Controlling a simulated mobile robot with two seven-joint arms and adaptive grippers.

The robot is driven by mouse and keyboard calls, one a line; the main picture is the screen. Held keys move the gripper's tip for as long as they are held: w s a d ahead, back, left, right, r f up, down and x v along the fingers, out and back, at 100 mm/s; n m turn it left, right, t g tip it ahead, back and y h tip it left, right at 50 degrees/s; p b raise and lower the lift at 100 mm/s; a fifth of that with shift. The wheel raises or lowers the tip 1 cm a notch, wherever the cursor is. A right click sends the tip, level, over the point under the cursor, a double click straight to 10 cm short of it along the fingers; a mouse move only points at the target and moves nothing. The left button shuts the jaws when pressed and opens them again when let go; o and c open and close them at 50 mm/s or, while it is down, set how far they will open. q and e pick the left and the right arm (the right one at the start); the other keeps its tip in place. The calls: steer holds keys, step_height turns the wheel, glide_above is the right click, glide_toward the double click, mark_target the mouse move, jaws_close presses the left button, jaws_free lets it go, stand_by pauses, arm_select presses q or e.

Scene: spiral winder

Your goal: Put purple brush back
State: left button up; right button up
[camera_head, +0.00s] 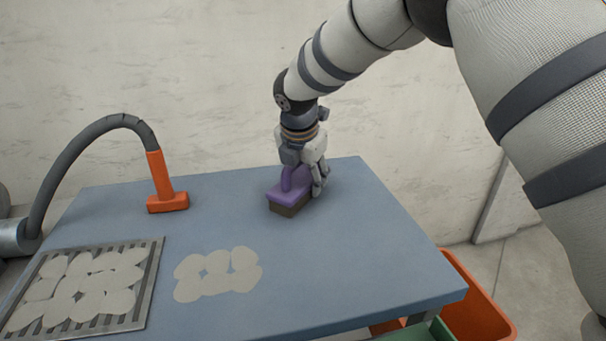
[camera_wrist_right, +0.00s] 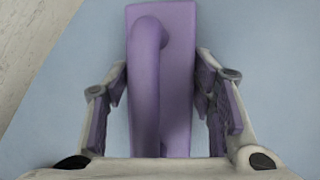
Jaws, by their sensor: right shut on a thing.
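The purple brush (camera_head: 288,191) has a purple handle and back over a brown bristle block. It is upright near the back edge of the blue table (camera_head: 330,270), at or just above the surface; I cannot tell whether the bristles touch. My right gripper (camera_head: 304,176) is around the brush from above and shut on it. In the right wrist view the brush (camera_wrist_right: 178,60) lies between the two fingers of the right gripper (camera_wrist_right: 165,105), its looped handle towards the camera. My left gripper is not in view.
An orange vacuum nozzle (camera_head: 167,201) on a grey hose stands at the back left. A metal grate (camera_head: 148,290) with pale flat pieces lies at the front left. Pale round patches (camera_head: 217,274) lie mid-table. An orange bin (camera_head: 478,305) is below the right edge. The right tabletop is clear.

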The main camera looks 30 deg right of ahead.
steer(key=shift+r, duration=0.2)
steer(key=shift+f, duration=0.1)
steer(key=o, duration=1.2)
steer(key=shift+f, duration=0.1)
steer(key=shift+r, duration=0.3)
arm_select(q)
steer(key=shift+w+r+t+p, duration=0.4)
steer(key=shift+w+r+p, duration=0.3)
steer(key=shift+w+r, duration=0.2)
arm_select(e)
steer(key=v, duration=1.1)
steer(key=shift+s+r, duration=0.25)
steer(key=shift+r, duration=0.05)
steer(key=shift+a, duration=0.1)
